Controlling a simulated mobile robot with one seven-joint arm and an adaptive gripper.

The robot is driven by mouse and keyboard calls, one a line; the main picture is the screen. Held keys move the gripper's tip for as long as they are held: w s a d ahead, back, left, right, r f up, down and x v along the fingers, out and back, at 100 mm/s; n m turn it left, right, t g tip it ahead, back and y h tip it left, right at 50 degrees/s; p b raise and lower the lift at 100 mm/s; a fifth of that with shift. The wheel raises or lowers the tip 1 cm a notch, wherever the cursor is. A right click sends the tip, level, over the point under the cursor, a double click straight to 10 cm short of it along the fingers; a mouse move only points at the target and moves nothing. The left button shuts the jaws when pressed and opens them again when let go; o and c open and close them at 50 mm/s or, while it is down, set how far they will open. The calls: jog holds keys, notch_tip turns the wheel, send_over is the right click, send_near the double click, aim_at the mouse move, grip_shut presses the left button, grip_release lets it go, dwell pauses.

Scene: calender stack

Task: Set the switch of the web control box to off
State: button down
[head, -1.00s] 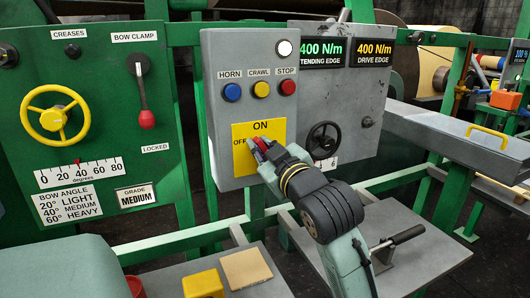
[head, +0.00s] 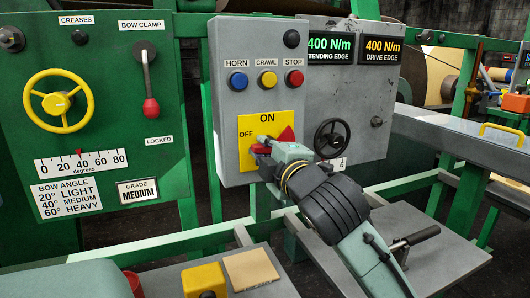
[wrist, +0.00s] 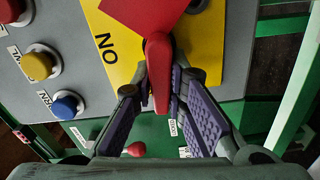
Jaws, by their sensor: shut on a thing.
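The web control box (head: 230,120) is a grey panel with a yellow switch plate (head: 245,125) marked ON at the top and OFF at the left. Its red rotary switch (head: 287,134) is partly hidden by my gripper (head: 264,147) in the head view. In the wrist view the red switch handle (wrist: 158,88) lies between the two fingers of my gripper (wrist: 160,80), which is shut on it. The handle points to the left side of the plate, toward OFF. The round lamp (head: 291,39) at the box's top is dark.
Blue, yellow and red buttons (head: 267,79) sit above the plate. A black handwheel (head: 332,138) is close to the right of my gripper. The green panel (head: 110,210) with a yellow handwheel (head: 59,101) stands left. A yellow block (head: 203,279) lies on the shelf below.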

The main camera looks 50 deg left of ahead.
jog(key=shift+w+n+b, duration=0.1)
jog(key=shift+n+b, duration=0.2)
jog(key=shift+n, duration=0.6)
jog(key=c, duration=1.6)
grip_release()
jog(key=shift+f, duration=0.15)
jog(key=shift+o, duration=0.2)
jog(key=v, duration=1.2)
jog(key=shift+d, duration=0.15)
